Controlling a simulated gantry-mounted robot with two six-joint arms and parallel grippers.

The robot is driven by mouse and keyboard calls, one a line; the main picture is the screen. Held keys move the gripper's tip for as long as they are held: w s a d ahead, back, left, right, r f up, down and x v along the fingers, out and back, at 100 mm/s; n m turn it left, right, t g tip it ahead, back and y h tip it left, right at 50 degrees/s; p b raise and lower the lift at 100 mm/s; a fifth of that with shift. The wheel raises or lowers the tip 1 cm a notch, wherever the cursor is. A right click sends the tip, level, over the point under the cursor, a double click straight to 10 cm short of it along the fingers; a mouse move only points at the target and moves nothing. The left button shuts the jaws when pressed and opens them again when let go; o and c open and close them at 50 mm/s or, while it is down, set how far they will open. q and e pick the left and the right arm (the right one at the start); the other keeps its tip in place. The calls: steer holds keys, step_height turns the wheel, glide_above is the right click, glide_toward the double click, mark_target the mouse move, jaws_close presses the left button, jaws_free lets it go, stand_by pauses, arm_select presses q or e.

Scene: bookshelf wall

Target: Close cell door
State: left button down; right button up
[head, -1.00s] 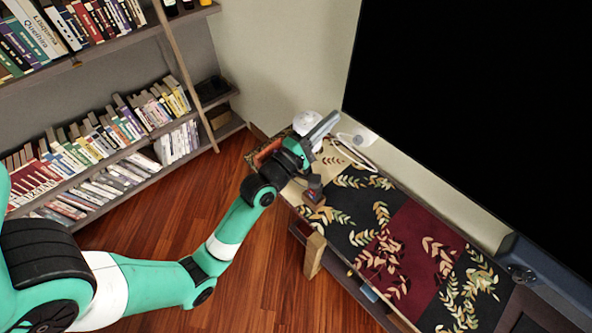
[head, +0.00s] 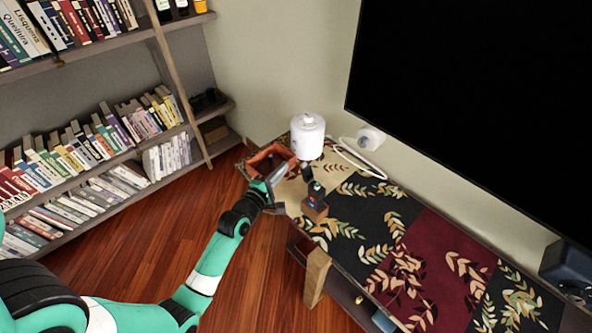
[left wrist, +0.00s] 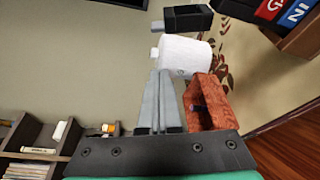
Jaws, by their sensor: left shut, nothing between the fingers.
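A tan wooden panel (head: 317,277) stands at the front side of the low bench, below the leaf-patterned runner (head: 348,220). It juts out from the bench front and may be the cell door; I cannot tell for sure. A dark opening shows beside it. My left gripper (head: 274,184) is shut and empty, above the bench's near left end, beside the reddish wooden box (head: 270,158) and apart from the panel. In the left wrist view its fingers (left wrist: 161,98) lie together next to the box (left wrist: 208,100). My right gripper is not in view.
A white cylinder (head: 307,136) and a small block with a dark item (head: 315,207) stand on the bench. A large black screen (head: 470,90) hangs behind it. Bookshelves (head: 95,150) stand at the left. The wooden floor (head: 150,260) is clear.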

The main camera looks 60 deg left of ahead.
mark_target(306, 171)
arm_select(q)
steer(key=w, duration=0.1)
steer(key=w+d+b, duration=0.1)
steer(key=w, duration=0.2)
steer(key=shift+w+d+r, duration=0.1)
steer(key=shift+d+r, duration=0.15)
steer(key=shift+r, duration=0.15)
